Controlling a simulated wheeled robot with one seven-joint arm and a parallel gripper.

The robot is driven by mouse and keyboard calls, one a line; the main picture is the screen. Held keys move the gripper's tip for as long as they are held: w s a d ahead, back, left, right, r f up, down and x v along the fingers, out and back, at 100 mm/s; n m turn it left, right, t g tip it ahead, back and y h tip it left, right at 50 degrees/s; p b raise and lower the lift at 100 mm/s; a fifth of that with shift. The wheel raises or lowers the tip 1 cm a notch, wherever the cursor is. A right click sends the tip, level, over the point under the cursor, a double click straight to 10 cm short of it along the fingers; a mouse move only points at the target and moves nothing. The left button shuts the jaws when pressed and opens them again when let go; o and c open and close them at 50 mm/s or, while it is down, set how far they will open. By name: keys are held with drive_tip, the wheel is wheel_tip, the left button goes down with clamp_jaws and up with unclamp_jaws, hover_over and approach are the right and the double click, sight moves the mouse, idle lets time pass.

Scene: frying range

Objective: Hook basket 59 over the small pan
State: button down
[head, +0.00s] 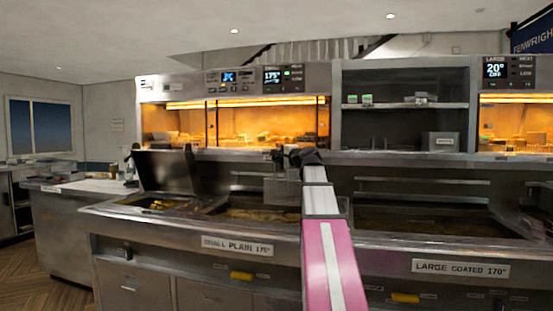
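My pink and white arm reaches up from the bottom middle. My gripper (281,157) is small and dark at its far end, above the right part of the small pan. A greyish mesh-like shape (282,190), which may be a basket, shows just below my gripper. I cannot tell whether it is held or stands behind. No number 59 is readable. The fingers are too small to tell open from shut.
A raised dark lid (166,171) stands at the left over a bay with golden contents (160,204). The large pan (420,222) lies right of my arm, behind the label "LARGE COATED 170°" (460,268). Lit warming cabinets (245,122) and a shelf (405,105) stand behind.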

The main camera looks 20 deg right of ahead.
drive_tip(key=w+d+f, duration=0.2)
drive_tip(key=w+d, duration=0.3)
drive_tip(key=w, duration=0.3)
drive_tip(key=shift+w+d, duration=0.35)
drive_tip(key=shift+d, duration=0.05)
idle(0.3)
drive_tip(key=shift+f, duration=0.7)
idle(0.6)
drive_tip(key=c, duration=0.8)
unclamp_jaws()
drive_tip(key=shift+c, duration=0.2)
drive_tip(key=shift+s, duration=0.1)
drive_tip(key=v, duration=1)
drive_tip(key=shift+s+d, duration=0.2)
drive_tip(key=shift+s, duration=0.1)
